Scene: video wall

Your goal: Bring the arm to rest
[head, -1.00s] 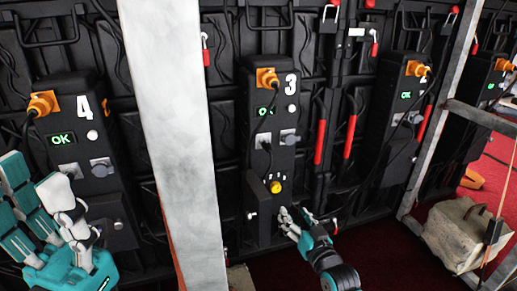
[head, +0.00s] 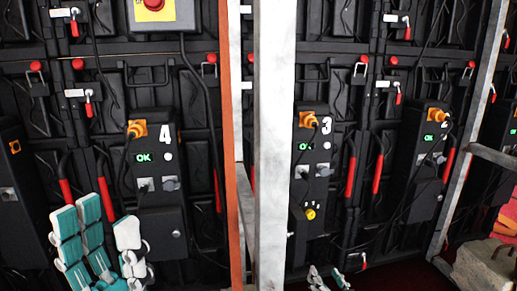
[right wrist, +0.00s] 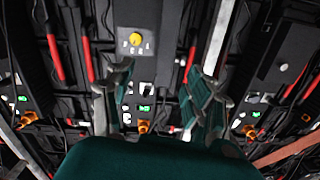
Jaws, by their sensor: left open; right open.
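My left gripper (head: 102,232) is at the lower left of the head view, teal and white, its fingers up, spread and empty, in front of the panel wall. My right gripper (head: 329,279) shows only its fingertips at the bottom edge of the head view, below the yellow knob (head: 310,214) on box 3 (head: 312,165). In the right wrist view its open fingers (right wrist: 160,80) have nothing between them. The yellow knob (right wrist: 135,39) shows there beyond the fingers, apart from them. Most of the right arm is hidden below the head view.
A pale upright post (head: 272,140) stands between box 4 (head: 155,190) and box 3. A red button on a yellow plate (head: 154,10) is at the top. A metal frame (head: 462,165) and a grey-beige bag (head: 487,265) are at the right.

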